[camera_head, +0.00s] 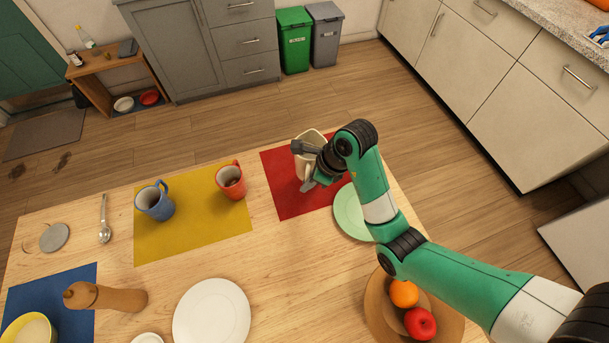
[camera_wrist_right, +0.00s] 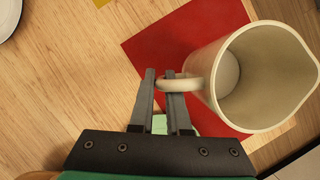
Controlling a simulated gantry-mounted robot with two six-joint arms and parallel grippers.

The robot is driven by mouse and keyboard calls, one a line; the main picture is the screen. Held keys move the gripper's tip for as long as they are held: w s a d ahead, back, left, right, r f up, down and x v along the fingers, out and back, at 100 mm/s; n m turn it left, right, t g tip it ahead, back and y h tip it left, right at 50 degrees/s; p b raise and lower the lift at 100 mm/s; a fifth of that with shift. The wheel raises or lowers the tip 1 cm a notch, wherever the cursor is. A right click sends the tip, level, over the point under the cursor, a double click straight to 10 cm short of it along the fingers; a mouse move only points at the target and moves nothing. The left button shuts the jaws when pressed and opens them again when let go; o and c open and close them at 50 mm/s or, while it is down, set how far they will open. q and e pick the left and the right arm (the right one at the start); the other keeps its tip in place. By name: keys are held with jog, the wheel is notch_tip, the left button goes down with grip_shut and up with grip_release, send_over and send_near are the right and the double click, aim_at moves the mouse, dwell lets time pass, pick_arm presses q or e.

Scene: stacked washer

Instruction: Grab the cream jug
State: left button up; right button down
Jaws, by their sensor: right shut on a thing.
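The cream jug (camera_head: 312,140) is at the far right of the table, over the red mat (camera_head: 284,194). In the right wrist view the jug (camera_wrist_right: 262,75) shows its open mouth and empty inside, with its handle (camera_wrist_right: 178,84) toward my gripper. My right gripper (camera_wrist_right: 166,78) is shut on the handle, with one finger on each side of it. In the head view the right gripper (camera_head: 306,166) is at the jug's near side, and the arm hides part of the jug. I cannot tell whether the jug touches the mat. My left gripper is not in view.
A red mug (camera_head: 231,182) and a blue mug (camera_head: 155,202) stand on the yellow mat (camera_head: 193,238). A green plate (camera_head: 350,214) lies partly under my right arm. A wooden bowl (camera_head: 376,317) with fruit is nearer. A white plate (camera_head: 211,315) and pepper mill (camera_head: 110,297) are at front left.

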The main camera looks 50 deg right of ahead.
jog(key=s+a+r+p, duration=0.2)
jog(key=s+r+p, duration=0.6)
jog(key=s+p, duration=0.4)
jog(key=shift+a+r, duration=0.1)
